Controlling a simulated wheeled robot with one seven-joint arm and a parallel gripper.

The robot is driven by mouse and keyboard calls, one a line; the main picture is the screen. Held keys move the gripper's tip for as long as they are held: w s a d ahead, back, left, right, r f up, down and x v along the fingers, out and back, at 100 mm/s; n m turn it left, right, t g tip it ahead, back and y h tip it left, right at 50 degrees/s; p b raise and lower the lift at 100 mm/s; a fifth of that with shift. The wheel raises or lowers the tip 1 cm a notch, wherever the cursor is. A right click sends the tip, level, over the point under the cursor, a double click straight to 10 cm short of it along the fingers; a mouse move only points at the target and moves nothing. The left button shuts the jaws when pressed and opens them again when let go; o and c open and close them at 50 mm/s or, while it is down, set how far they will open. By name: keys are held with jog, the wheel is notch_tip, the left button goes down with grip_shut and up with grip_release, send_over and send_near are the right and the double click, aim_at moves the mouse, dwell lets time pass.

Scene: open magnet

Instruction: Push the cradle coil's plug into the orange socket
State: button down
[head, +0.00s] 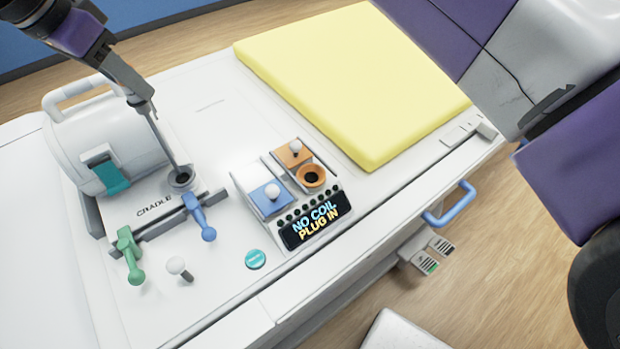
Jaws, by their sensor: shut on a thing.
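My gripper (139,94) is at the upper left, above the white cradle coil (108,135). It is shut on a small dark piece, which looks like the plug (146,108); the fingers hide most of it. A thin grey cable (168,145) runs from it down to a dark-rimmed ring (181,178) on the coil's base, marked CRADLE. The orange socket (311,178) is an orange ring around a dark hole, uncovered, with an orange piece with a white knob (295,152) just behind it. My gripper is well to the left of the socket, apart from it.
A blue cover with a white knob (270,194) is left of the orange socket. The display (316,226) reads NO COIL PLUG IN. Green (129,254) and blue (200,217) levers stand before the coil. A yellow pad (355,80) lies behind. My arm fills the right side.

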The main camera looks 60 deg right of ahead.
aim_at(144, 112)
jog(key=shift+f+b, duration=1.25)
jog(key=shift+f, duration=2.2)
jog(key=s+d+b, duration=0.1)
jog(key=s+d, duration=0.7)
jog(key=s, duration=0.3)
jog(key=s+d+b, duration=0.1)
jog(key=s+d, duration=0.7)
jog(key=s, duration=0.3)
jog(key=shift+s+d+b, duration=0.15)
jog(key=shift+s+b, duration=0.1)
jog(key=shift+b, duration=0.1)
notch_tip(144, 112, down, 10)
jog(key=b, duration=0.9)
jog(key=shift+r+b, duration=0.1)
jog(key=shift+b, duration=0.3)
jog(key=shift+f+b, duration=1.6)
